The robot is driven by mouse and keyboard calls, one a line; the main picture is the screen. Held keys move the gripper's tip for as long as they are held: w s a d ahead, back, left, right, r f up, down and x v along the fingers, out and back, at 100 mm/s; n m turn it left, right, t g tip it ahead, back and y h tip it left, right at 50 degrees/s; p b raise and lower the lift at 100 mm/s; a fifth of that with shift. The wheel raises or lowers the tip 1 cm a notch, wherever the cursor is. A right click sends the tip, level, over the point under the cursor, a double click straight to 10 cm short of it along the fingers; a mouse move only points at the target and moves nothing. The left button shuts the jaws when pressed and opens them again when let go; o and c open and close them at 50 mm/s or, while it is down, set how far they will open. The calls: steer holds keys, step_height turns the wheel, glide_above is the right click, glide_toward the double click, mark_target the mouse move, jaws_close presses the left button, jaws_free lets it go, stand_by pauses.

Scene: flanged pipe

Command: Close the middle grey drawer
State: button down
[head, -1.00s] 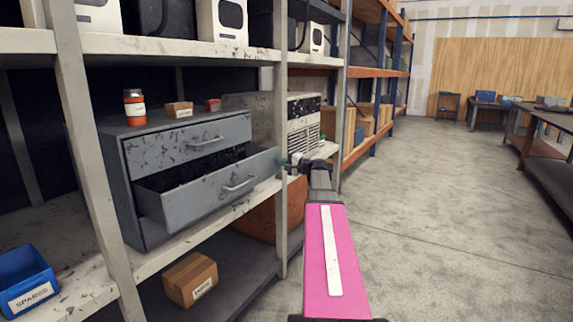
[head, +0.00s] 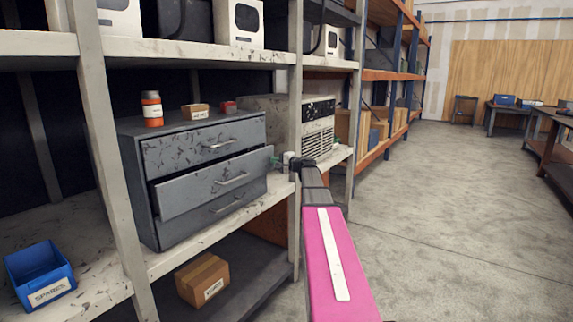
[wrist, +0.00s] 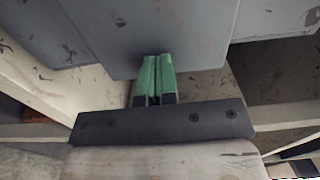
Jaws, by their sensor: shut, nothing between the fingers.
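The grey drawer cabinet (head: 136,190) stands on the shelf, with three drawers stacked. Its middle drawer (head: 200,188) sticks out a little past the top and bottom drawers, which look shut. My gripper (head: 277,161) is at the right end of the middle drawer's front. In the wrist view, my gripper's green fingers (wrist: 156,76) are together and empty, with their tips at the lower edge of a grey panel (wrist: 150,40). They look to be touching it or very close. The drawer's inside is hidden in the head view.
A shelf post (head: 297,130) stands just right of the cabinet, close to my gripper. A blue bin (head: 40,270) is at left.

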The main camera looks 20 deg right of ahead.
steer(key=shift+x, duration=2.75)
steer(key=shift+w, duration=0.1)
